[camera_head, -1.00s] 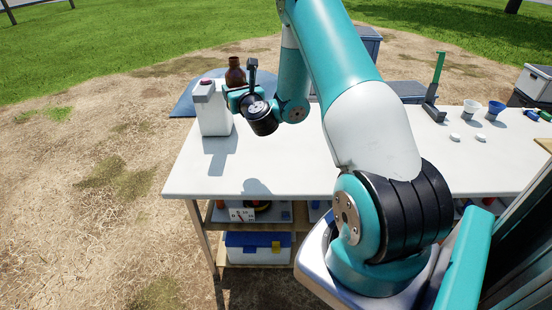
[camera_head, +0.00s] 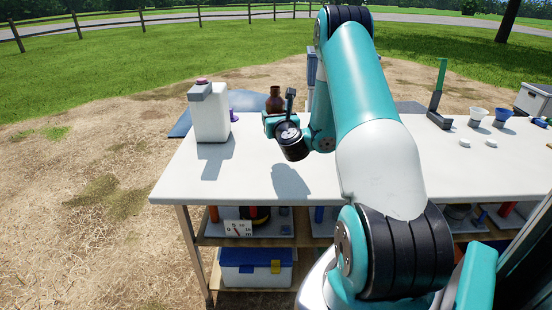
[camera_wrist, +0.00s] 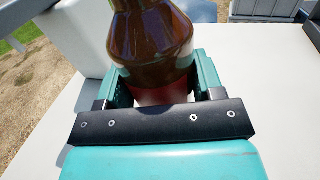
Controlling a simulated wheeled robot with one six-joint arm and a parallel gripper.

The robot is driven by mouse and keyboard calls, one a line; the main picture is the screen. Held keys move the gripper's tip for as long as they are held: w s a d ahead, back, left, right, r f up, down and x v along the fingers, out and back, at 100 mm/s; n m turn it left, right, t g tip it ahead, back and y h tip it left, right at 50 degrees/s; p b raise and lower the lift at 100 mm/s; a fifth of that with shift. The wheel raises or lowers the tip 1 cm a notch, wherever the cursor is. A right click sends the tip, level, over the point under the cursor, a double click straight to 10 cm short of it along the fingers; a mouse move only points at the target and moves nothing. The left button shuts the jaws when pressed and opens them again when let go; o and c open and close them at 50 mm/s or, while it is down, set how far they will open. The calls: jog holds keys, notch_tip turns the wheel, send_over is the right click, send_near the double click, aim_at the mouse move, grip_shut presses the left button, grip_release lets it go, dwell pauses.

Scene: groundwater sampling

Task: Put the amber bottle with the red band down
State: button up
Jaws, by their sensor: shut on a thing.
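The amber bottle (camera_head: 275,101) is brown glass and shows just behind my gripper, above the white table top. In the wrist view the amber bottle (camera_wrist: 155,35) stands between both teal fingers, with its red band (camera_wrist: 160,95) low on the body, partly hidden by the dark bar of the gripper. My gripper (camera_head: 272,122) is shut on the bottle; in the wrist view the fingers (camera_wrist: 163,88) press on its two sides. The bottle's base is hidden, so I cannot tell whether it touches the table (camera_head: 250,180).
A white jug (camera_head: 210,115) with a grey top stands left of my gripper, with a purple item (camera_head: 234,115) beside it. The front left table top is clear.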

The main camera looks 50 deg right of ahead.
jog(key=shift+f+b, duration=3.95)
jog(key=shift+f, duration=0.85)
jog(key=o, duration=1.5)
jog(key=shift+o, duration=0.2)
